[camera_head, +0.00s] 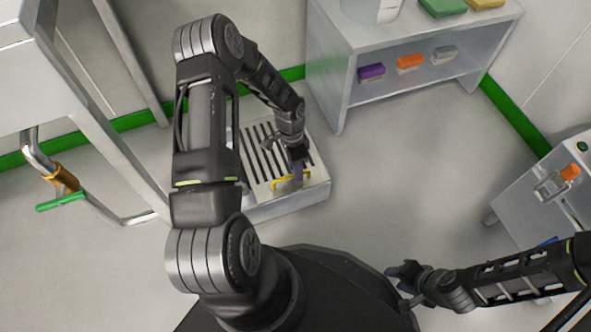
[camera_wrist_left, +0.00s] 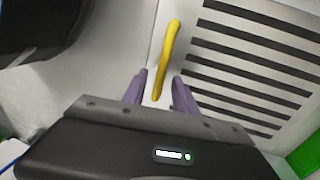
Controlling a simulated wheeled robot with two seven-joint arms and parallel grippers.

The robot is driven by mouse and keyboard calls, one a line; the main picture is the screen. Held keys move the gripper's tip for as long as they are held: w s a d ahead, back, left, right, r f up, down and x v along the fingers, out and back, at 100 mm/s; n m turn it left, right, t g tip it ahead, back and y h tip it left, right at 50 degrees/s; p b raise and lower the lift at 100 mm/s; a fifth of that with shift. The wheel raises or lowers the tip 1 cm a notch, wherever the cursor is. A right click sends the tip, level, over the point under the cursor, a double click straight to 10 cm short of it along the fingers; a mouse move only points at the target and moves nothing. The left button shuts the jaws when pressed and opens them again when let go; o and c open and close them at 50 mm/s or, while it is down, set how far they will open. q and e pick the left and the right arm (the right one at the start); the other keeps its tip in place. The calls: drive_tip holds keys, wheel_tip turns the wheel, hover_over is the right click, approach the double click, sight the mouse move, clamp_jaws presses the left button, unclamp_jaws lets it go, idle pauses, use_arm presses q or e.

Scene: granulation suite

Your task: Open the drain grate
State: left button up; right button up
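The drain grate (camera_head: 256,158) is a pale panel with dark slots on top of a low grey box on the floor. It lies flat as far as I can see, and its slots also show in the left wrist view (camera_wrist_left: 250,65). A yellow handle (camera_wrist_left: 168,55) stands at the grate's near edge. My left gripper (camera_wrist_left: 158,88) is open, with its purple fingers on either side of the handle's lower end; contact cannot be told. In the head view the left gripper (camera_head: 298,170) is at the handle's right part. My right gripper (camera_head: 397,272) is low at right, away from the grate; its fingers are unclear.
A grey shelf (camera_head: 345,95) with purple, orange and grey items stands behind right. A grey cabinet (camera_head: 535,200) with an orange-handled latch is at far right. A pipe with a green lever (camera_head: 60,202) is at left. Floor between is clear.

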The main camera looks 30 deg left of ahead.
use_arm(q)
clamp_jaws()
idle(0.4)
idle(1.1)
